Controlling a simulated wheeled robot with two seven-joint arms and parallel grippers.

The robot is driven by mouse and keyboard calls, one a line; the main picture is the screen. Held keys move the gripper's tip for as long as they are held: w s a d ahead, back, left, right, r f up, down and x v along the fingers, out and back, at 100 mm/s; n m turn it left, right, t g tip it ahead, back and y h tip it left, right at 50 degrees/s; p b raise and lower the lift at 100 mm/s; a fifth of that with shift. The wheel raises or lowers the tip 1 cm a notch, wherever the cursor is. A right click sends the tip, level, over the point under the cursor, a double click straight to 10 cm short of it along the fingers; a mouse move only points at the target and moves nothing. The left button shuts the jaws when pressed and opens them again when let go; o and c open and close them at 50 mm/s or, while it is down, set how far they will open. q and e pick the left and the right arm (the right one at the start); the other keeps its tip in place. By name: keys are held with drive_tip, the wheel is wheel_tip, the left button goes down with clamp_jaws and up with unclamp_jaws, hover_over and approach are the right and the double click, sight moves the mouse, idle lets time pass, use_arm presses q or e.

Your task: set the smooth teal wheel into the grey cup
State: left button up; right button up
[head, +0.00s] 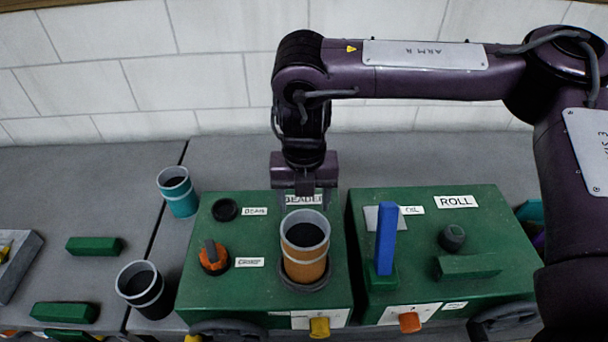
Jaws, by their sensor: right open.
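The grey cup (151,303) is dark with a pale rim and band and stands on the bench left of the left green box. No smooth teal wheel can be made out for certain. A small teal shape (530,210) shows at the right, partly hidden behind the right green box and my right arm; I cannot tell what it is. My right gripper (304,203) points down, open, over the left green box, right by the orange cup (303,265). Nothing can be seen between its fingers. My left gripper is not in view.
The left green box (200,285) bears the orange cup and an orange knob (213,257). The right green box (440,285) bears an upright blue bar (386,238) and a dark knob (452,238). A teal cup (181,201) and green blocks (93,246) stand left.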

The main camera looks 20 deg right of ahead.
wheel_tip(320, 180, up, 8)
drive_tip(key=shift+b, duration=0.3)
drive_tip(key=shift+s+f, duration=0.1)
drive_tip(key=shift+f, duration=0.05)
idle(0.3)
